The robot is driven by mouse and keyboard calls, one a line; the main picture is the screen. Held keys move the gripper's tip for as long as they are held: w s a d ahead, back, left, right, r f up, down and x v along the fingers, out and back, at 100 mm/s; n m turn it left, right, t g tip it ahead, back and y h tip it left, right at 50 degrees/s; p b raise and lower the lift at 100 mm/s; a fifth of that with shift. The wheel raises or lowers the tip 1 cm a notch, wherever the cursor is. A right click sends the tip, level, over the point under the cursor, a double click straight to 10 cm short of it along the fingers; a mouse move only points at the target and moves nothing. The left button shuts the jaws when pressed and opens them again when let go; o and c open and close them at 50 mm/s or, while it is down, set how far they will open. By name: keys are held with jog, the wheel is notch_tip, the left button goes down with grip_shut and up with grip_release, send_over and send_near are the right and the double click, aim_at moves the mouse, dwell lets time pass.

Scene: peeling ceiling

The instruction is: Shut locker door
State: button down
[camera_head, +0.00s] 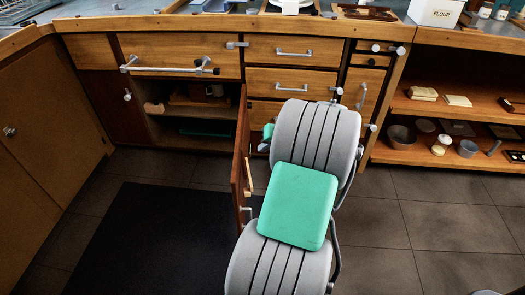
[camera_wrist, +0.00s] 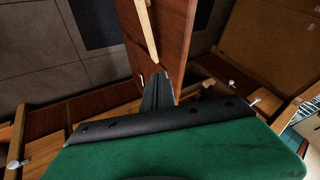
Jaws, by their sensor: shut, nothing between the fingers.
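The locker door (camera_head: 239,165) is a brown wooden panel standing wide open, swung out from the right side of the lower cabinet. Its pale handle (camera_head: 248,181) is on the right-hand face in the head view. In the wrist view the door (camera_wrist: 173,30) rises beyond my fingers, with the handle (camera_wrist: 147,28) along it. My gripper (camera_wrist: 157,82) is shut and empty, its fingertips overlapping the door's near end in the picture; I cannot tell whether they touch. The open locker (camera_head: 190,128) shows shelves inside.
Closed drawers (camera_head: 290,50) with metal handles are right of the locker. Open shelves (camera_head: 450,105) with pots stand at the far right. A worktop (camera_head: 200,18) runs above. A dark mat (camera_head: 150,240) covers clear floor left of the door; a wooden cabinet (camera_head: 40,130) is at the left.

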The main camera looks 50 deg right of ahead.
jog(key=w+a+f+b, duration=0.2)
jog(key=w+a+f, duration=0.1)
jog(key=w, duration=0.3)
jog(key=shift+w+f, duration=0.3)
jog(key=shift+f, duration=0.6)
jog(key=shift+a, duration=0.1)
